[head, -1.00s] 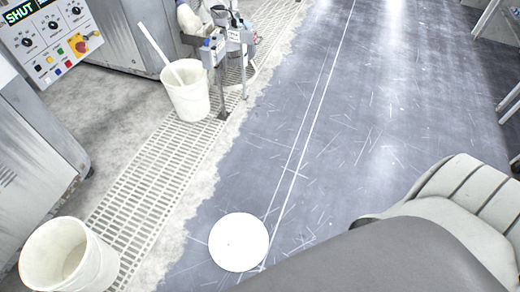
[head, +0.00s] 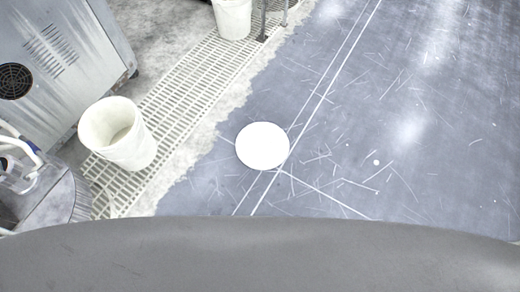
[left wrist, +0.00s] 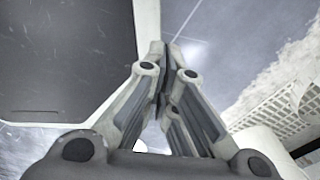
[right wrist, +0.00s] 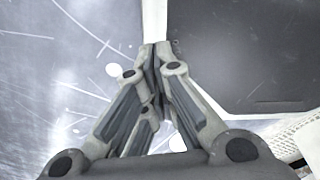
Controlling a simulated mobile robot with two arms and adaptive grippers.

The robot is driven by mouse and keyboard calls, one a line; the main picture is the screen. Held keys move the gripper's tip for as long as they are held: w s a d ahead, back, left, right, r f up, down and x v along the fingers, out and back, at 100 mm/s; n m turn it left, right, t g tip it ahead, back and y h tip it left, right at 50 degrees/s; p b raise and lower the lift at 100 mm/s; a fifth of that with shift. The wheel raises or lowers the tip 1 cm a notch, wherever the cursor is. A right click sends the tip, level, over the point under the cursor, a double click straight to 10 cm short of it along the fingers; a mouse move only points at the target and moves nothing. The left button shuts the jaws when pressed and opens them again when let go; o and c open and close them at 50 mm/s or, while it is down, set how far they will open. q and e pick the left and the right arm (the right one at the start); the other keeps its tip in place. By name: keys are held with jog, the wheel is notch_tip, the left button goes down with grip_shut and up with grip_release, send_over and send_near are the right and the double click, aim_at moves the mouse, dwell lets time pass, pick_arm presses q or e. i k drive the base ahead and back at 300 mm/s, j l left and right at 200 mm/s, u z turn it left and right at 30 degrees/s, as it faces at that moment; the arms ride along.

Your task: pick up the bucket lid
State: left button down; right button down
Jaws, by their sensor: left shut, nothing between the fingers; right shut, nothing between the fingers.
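The bucket lid (head: 262,146) is a flat white disc lying on the blue-grey floor, near the middle of the head view. It lies apart from the white bucket (head: 122,133) to its left, which is open at the top. My left gripper (left wrist: 166,48) is shut and empty in the left wrist view. My right gripper (right wrist: 154,48) is shut and empty in the right wrist view. Neither gripper shows in the head view, so I cannot tell its distance from the lid.
A second white bucket (head: 233,18) stands at the top on the floor grating (head: 190,75). A grey machine cabinet (head: 60,50) fills the upper left. A round-topped machine part (head: 62,200) stands at the lower left. The scratched floor right of the lid is clear.

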aim_at(260, 145)
jog(key=i+l, duration=0.35)
jog(key=i, duration=0.2)
jog(key=i+l, duration=0.4)
jog(key=i, duration=0.15)
jog(key=u, duration=0.45)
jog(key=i+l+u, duration=0.15)
jog(key=u, duration=0.7)
jog(key=l, duration=0.1)
